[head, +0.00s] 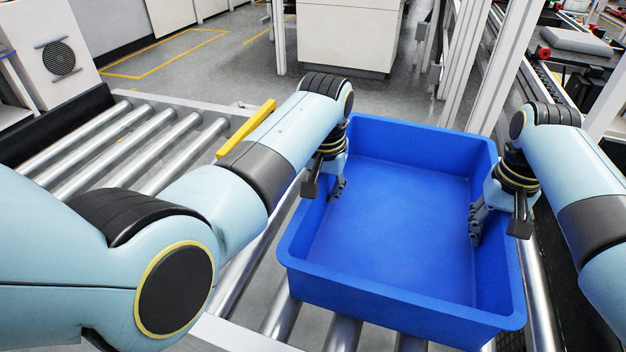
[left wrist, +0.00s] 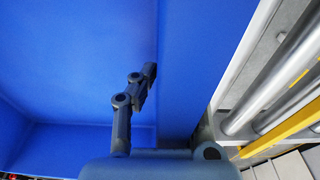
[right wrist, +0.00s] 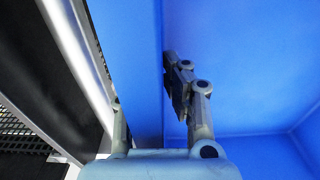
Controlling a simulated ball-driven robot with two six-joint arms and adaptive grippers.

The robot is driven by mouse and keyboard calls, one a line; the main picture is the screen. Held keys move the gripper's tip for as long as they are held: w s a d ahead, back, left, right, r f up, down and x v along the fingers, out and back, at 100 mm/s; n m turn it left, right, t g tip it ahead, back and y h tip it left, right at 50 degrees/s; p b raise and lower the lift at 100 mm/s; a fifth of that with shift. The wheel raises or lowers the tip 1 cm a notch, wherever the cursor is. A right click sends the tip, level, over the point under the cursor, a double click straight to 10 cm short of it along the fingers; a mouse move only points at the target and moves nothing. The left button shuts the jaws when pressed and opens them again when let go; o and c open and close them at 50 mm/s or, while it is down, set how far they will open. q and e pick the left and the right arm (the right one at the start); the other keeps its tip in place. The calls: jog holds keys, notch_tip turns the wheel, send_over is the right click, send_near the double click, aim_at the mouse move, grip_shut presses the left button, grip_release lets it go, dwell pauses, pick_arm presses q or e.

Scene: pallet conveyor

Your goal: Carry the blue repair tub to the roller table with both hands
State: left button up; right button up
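The blue repair tub (head: 385,215) is empty and upright over metal rollers. I cannot tell whether it rests on them or hangs just above. My left gripper (head: 327,188) straddles its left wall, one finger inside; the left wrist view shows that finger against the tub wall (left wrist: 185,70), with the other finger hidden. My right gripper (head: 492,222) straddles the right wall. In the right wrist view one finger is inside against the tub wall (right wrist: 135,60) and part of the other shows outside. Both look shut on the walls.
A roller table (head: 110,150) extends to the left, with bare rollers and a yellow bar (head: 246,130) along it. A dark conveyor (head: 560,260) runs along the right. White posts (head: 500,70) stand behind the tub. A white cabinet (head: 345,35) stands farther back on open floor.

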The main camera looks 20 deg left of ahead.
pick_arm(q)
jog(key=o, duration=0.4)
jog(key=shift+c, duration=0.2)
pick_arm(e)
jog(key=o, duration=0.4)
jog(key=shift+c, duration=0.2)
pick_arm(q)
jog(key=shift+r, duration=0.1)
notch_tip(320, 180, up, 10)
jog(key=shift+f, duration=0.15)
pick_arm(e)
jog(key=shift+r, duration=0.4)
notch_tip(320, 180, up, 11)
jog(key=shift+s+r, duration=0.15)
